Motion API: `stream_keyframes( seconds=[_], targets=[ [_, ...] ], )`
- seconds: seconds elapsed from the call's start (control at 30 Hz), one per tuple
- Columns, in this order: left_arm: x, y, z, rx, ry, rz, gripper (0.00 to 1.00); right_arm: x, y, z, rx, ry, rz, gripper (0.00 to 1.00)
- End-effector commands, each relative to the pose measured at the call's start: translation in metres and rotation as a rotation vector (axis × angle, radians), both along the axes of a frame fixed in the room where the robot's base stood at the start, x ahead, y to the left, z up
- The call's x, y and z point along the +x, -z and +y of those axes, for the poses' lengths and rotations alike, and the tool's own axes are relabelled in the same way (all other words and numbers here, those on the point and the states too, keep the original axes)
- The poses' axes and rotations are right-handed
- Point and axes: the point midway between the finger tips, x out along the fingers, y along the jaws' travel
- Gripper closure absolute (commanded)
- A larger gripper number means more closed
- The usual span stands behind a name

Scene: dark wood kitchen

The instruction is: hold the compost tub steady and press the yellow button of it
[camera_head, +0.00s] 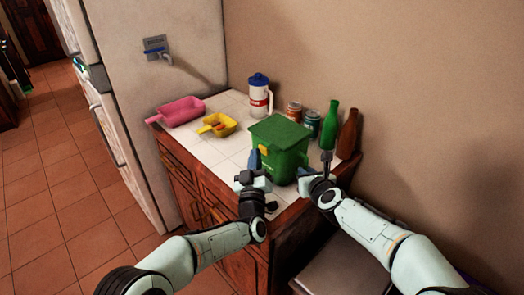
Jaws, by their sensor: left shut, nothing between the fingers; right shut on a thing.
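The green compost tub (292,163) stands upright on the white-tiled counter with its green lid (280,133) down. Its yellow button (263,149) shows high on the front face, just under the lid's edge. My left gripper (254,158) is shut and empty, its fingers pointing up in front of the tub, just below and left of the button. I cannot tell whether they touch the tub. My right gripper (305,174) is at the tub's lower right side, shut on the tub; its exact grip is partly hidden.
A pink scoop (181,111) and a yellow scoop (218,124) lie left on the counter. A white jug with a blue lid (258,98), two jars (312,122), a green bottle (330,124) and a brown bottle (347,135) stand behind the tub. The wall rises close behind.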

Motion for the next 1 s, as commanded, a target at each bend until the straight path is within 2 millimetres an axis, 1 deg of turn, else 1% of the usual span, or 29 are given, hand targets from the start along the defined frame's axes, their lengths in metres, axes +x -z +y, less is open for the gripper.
stream_keyframes(
  seconds=[1.0],
  targets=[
    [0.0064,0.0004,-0.0076,0.001,0.002,0.001,1.0,-0.0001,0.0001,0.0006,-0.001,-0.002,0.0,1.0]
  ],
)
